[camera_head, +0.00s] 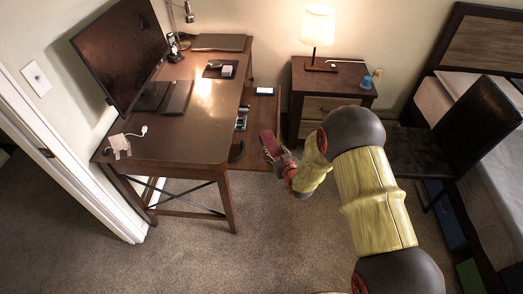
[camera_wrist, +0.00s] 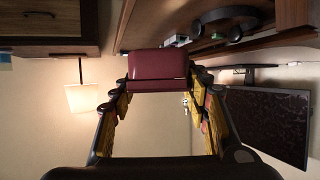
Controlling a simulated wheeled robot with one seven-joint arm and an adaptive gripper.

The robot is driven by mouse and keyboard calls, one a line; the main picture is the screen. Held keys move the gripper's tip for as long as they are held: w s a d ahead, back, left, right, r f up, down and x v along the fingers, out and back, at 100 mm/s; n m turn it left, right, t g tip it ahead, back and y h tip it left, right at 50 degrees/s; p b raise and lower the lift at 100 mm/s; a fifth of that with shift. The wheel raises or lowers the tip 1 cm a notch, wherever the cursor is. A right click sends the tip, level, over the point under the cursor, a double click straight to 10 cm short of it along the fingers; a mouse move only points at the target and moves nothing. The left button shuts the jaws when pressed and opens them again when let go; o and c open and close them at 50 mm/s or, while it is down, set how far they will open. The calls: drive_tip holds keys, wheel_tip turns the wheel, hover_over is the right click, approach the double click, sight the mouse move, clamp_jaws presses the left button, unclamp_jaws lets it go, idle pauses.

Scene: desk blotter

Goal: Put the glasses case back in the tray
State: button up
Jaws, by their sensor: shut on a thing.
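The glasses case (camera_head: 270,143) is dark red and shows tilted in the head view, in front of the desk's right side. My gripper (camera_head: 278,156) is shut on it and holds it up in the air, clear of the desk. In the wrist view the case (camera_wrist: 158,62) lies across between the two fingertips (camera_wrist: 158,80). A small dark flat tray or mat (camera_head: 212,73) lies on the desk's far right part, with a small pale object and another small item on it. I cannot tell for sure that it is the tray. The case is apart from it.
The desk (camera_head: 175,130) carries a monitor (camera_head: 120,52), a closed laptop (camera_head: 218,42) and a white cable (camera_head: 122,143). A lower shelf holds headphones (camera_head: 236,152) and a lit-screen device (camera_head: 264,91). A nightstand (camera_head: 325,88) with a lamp (camera_head: 318,28) and blue cup (camera_head: 367,82) stands right.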

drive_tip(key=x, duration=0.2)
drive_tip(key=b+x, duration=0.1)
drive_tip(key=x, duration=0.1)
drive_tip(key=shift+a+f, duration=0.2)
drive_tip(key=shift+a, duration=0.25)
drive_tip(key=w+f, duration=0.1)
drive_tip(key=w+a+f+b, duration=0.1)
drive_tip(key=f, duration=0.1)
drive_tip(key=w+a+f+b, duration=0.1)
drive_tip(key=f, duration=0.1)
drive_tip(key=shift+w+a+f, duration=0.1)
drive_tip(key=shift+w, duration=0.25)
drive_tip(key=shift+w+f+b, duration=0.15)
drive_tip(key=shift+f+b, duration=0.65)
drive_tip(key=shift+f, duration=0.9)
drive_tip(key=shift+f, duration=0.2)
drive_tip(key=o, duration=1.2)
drive_tip(key=shift+r, duration=0.1)
